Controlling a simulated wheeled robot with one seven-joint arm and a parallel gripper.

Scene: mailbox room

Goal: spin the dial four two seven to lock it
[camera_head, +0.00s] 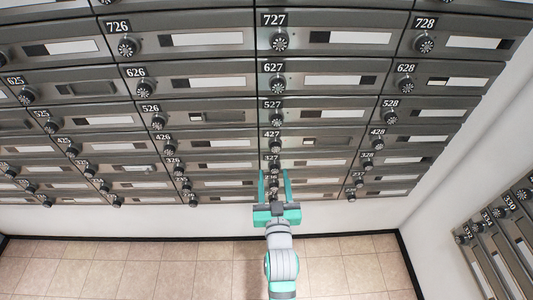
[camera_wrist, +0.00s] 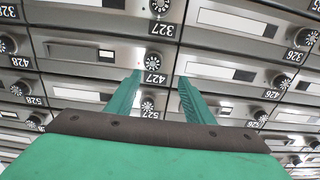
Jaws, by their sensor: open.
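The black dial of box 427 (camera_head: 275,146) sits under its number plate in the bank of grey mailboxes. In the wrist view, which shows the plates upside down, the 427 dial (camera_wrist: 153,66) lies between my two fingertips, nearer the left one. My gripper (camera_head: 276,172) is open and empty, with teal fingers pointing at the mailboxes. In the head view its tips appear below the 427 dial, over the 327 row. It also shows in the wrist view (camera_wrist: 160,76). I cannot tell the depth gap to the dial.
The 327 dial (camera_wrist: 159,6) and the 527 dial (camera_wrist: 148,104) are close by in the same column. More mailboxes (camera_head: 500,240) stand along the right wall. The tiled floor (camera_head: 340,265) below is clear.

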